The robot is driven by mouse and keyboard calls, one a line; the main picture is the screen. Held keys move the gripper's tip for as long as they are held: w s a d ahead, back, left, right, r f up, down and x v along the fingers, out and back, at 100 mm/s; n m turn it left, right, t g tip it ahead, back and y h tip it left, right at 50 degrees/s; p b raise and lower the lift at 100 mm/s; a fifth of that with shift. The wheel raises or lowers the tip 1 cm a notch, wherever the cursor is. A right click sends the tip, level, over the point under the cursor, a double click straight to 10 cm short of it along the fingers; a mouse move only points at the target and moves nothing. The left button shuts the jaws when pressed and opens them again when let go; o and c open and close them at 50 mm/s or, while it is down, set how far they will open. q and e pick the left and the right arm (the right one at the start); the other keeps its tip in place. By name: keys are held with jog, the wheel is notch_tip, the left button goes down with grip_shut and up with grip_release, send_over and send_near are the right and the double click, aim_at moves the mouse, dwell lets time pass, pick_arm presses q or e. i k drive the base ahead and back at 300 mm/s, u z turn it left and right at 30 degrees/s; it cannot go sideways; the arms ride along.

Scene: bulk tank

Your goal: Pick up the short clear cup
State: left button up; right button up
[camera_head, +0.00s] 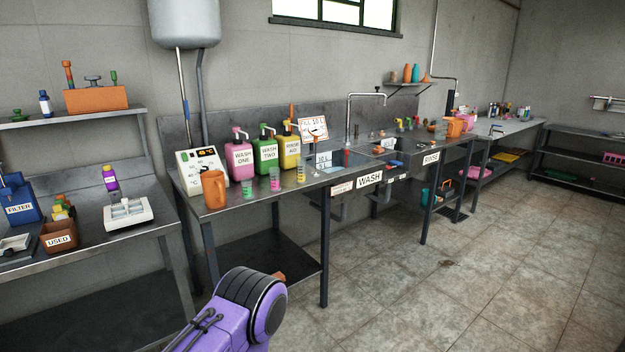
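Three small clear cups stand in a row near the front edge of the wash counter (230,205). The one with green at its base (247,187) looks the shortest. The cup with pink and green in it (275,179) and the cup with yellow in it (301,172) look taller. They stand apart, upright, in front of the pump bottles. My purple arm shows at the bottom, below and in front of the counter, away from the cups. Neither of my grippers shows.
An orange mug (214,190) stands just left of the green-based cup. Behind are a white scale-like device (203,168) and pink (239,159), green (266,152) and yellow (289,150) pump bottles. A sink and WASH sign (370,179) lie right. The tiled floor (480,270) is clear.

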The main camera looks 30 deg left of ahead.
aim_at(246, 182)
jog(key=z, duration=0.2)
jog(key=i, duration=1.45)
jog(key=u, duration=0.35)
jog(key=i, duration=0.85)
jog(key=u, duration=0.65)
